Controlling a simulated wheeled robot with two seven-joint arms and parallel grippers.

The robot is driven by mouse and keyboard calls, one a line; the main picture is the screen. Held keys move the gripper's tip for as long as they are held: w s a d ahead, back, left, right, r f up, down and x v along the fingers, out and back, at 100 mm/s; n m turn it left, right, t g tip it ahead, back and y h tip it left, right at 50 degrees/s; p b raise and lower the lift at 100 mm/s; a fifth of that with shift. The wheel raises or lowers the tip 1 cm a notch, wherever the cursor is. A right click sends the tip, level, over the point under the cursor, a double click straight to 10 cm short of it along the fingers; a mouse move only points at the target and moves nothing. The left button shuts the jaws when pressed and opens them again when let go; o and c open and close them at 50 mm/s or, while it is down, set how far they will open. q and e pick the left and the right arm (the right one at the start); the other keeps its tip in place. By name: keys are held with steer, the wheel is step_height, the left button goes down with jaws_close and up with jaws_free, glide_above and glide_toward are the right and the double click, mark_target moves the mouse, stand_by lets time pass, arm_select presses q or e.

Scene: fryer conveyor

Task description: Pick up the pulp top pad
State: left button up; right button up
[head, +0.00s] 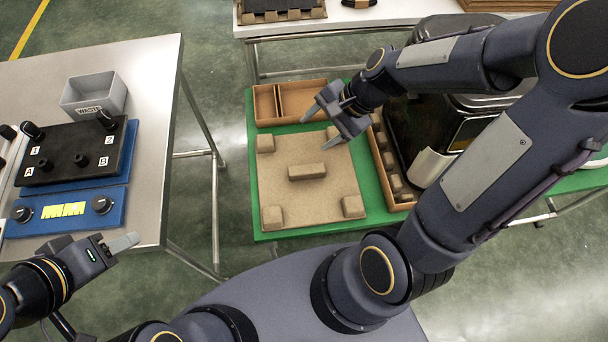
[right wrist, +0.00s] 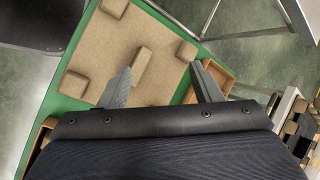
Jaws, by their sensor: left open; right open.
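The pulp top pad (head: 300,195) is a flat tan square with raised blocks at its corners and a raised bar in the middle. It lies on the green table top (head: 380,205). In the right wrist view the pad (right wrist: 110,55) lies beneath and beyond my right gripper (right wrist: 165,85), whose fingers are apart and empty. In the head view my right gripper (head: 322,127) is over the pad's far right part and hides some of it. My left gripper (head: 122,243) is open and empty by the near edge of the metal table on the left.
A divided cardboard box (head: 290,100) stands behind the pad. A cardboard tray with tan pieces (head: 393,165) and a dark fryer-like appliance (head: 440,130) stand to its right. A grey WASTE bin (head: 93,95) and a black fixture (head: 75,152) are on the left metal table.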

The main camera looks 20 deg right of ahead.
steer(key=w+f+m+g, duration=0.1)
steer(key=w+f+m, duration=0.25)
steer(key=f, duration=0.55)
steer(key=m+g+h+b, duration=0.1)
steer(key=m, duration=0.3)
glide_toward(307, 169)
steer(key=shift+x, duration=1.2)
steer(key=b+x, duration=0.1)
steer(key=x, duration=0.7)
steer(key=shift+b, duration=0.4)
steer(key=c, duration=1.1)
